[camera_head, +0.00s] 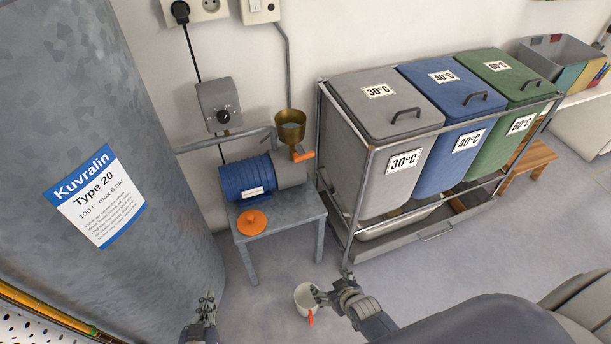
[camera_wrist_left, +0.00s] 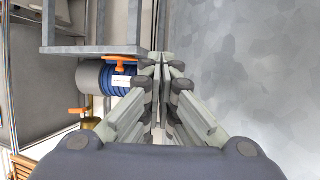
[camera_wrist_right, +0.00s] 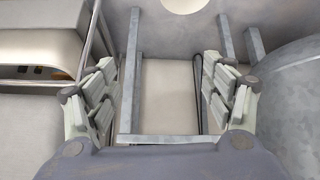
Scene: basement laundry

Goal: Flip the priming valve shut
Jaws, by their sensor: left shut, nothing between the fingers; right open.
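The priming valve's orange lever (camera_head: 303,156) sticks out sideways to the right, near level, below the brass funnel (camera_head: 291,124) on the blue and grey pump (camera_head: 248,178). The funnel appears to hold liquid. The lever also shows in the left wrist view (camera_wrist_left: 77,111), left of the pump (camera_wrist_left: 118,80). My right gripper (camera_head: 328,294) is open and empty, low in front of the table and beside a white jug (camera_head: 303,300) with an orange handle.
An orange disc-shaped cap (camera_head: 252,223) lies on the small grey table (camera_head: 285,212). A large metal tank (camera_head: 80,100) stands at the left. A framed rack of laundry bins (camera_head: 385,100) stands right of the pump. A pipe (camera_head: 225,141) runs behind it.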

